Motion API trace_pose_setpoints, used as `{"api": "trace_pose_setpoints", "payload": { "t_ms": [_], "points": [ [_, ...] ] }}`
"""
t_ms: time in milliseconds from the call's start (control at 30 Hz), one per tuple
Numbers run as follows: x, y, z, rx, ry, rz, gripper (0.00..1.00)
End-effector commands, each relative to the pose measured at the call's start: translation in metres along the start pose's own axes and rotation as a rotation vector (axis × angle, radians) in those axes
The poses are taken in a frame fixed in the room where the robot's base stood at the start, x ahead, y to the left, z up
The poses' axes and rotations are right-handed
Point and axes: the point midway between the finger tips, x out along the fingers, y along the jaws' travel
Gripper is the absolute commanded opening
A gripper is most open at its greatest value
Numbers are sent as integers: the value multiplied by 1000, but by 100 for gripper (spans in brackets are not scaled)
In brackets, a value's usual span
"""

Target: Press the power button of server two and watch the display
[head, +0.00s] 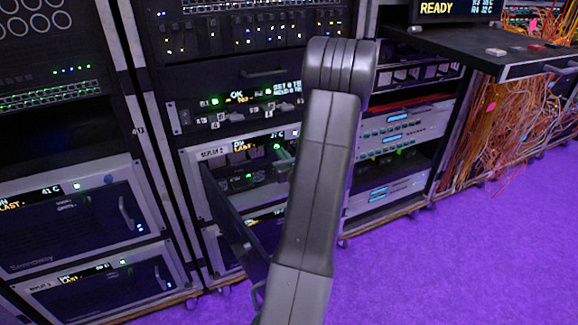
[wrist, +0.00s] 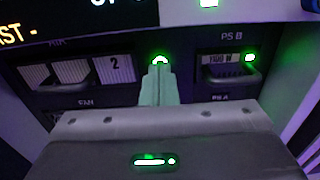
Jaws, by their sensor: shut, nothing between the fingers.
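The server labelled REPLAY 2 (head: 213,153) sits in the middle rack with its dark front door (head: 236,222) swung open. Its display (head: 247,145) is lit and reads DN and LAST; part of it also shows at the upper left of the wrist view (wrist: 70,18). My gripper (wrist: 159,72) is shut and empty, its fingertips at a small green-lit ring button (wrist: 160,60) on the server's front. The fingertips cover the lower part of the ring; I cannot tell whether they touch it. In the head view my arm hides part of the server.
A module marked 2 (wrist: 115,68) is left of the fingers, a PS B handle (wrist: 228,78) with a green light right of them. A shelf (head: 500,58) juts out at right. The purple floor (head: 460,260) is clear.

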Motion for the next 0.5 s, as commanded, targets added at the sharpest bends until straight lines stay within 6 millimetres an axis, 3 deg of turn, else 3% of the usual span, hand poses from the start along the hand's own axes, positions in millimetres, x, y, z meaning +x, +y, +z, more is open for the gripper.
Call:
{"api": "trace_pose_setpoints", "payload": {
  "t_ms": [200, 500],
  "points": [
    [14, 0, 0, 1, 0, -1, 0],
    [15, 0, 0, 1, 1, -1, 0]
  ]
}}
